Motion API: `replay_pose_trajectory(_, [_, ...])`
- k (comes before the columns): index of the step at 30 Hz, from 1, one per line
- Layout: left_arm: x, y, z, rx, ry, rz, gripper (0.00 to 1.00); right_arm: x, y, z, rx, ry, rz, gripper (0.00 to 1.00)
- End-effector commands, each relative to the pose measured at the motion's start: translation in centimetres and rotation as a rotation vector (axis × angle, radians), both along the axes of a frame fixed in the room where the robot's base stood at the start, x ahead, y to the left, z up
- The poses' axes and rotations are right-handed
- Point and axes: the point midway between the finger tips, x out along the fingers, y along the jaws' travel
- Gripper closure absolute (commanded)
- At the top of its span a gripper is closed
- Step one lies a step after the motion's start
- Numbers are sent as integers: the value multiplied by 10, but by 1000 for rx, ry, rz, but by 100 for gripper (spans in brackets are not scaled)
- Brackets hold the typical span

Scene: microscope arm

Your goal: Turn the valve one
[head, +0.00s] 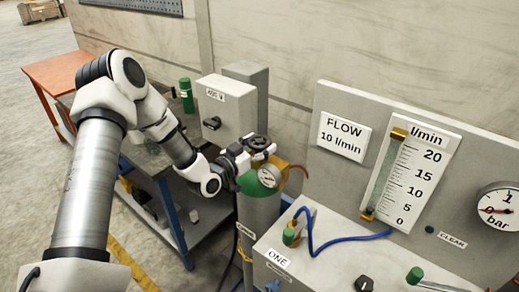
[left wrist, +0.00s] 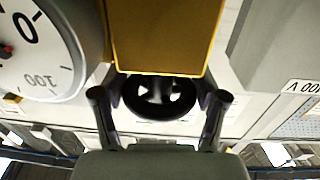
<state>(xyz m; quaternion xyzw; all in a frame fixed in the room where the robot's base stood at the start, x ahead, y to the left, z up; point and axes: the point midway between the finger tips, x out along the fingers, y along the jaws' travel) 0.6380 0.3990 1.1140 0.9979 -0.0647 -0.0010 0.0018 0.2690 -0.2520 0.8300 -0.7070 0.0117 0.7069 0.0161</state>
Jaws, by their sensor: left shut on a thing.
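A black handwheel (head: 259,142) sits on top of a grey and green gas cylinder (head: 258,215). My left gripper (head: 246,154) reaches it from the left and is shut on it. In the left wrist view the handwheel (left wrist: 158,97) lies between the two fingers (left wrist: 160,104), beside a yellow block (left wrist: 165,35). A green-ended lever (head: 289,237) stands on the grey panel near the label ONE (head: 278,258), apart from the gripper. My right gripper is not in view.
A round gauge (head: 268,175) is close to the gripper. A flow scale (head: 412,175), a FLOW sign (head: 343,137) and a bar gauge (head: 497,209) are on the right board. A blue hose (head: 340,240) crosses the panel. A grey box (head: 226,108) stands behind the arm.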

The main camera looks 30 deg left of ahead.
Motion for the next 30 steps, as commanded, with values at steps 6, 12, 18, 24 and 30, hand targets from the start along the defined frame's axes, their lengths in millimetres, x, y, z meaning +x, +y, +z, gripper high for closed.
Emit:
replay_pose_trajectory(6, [1, -2, -4, 5, -8, 213, 62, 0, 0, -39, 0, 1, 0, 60])
replay_pose_trajectory(12, [1, 1, 1, 6, -6, 311, 62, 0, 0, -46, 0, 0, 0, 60])
replay_pose_trajectory(18, [0, 1, 2, 5, -5, 317, 62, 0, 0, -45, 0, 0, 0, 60])
replay_pose_trajectory(24, [0, 1, 2, 4, -4, 316, 2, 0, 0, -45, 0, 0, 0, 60])
replay_pose_trajectory(30, [0, 1, 1, 3, -2, 316, 2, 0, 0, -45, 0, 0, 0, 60])
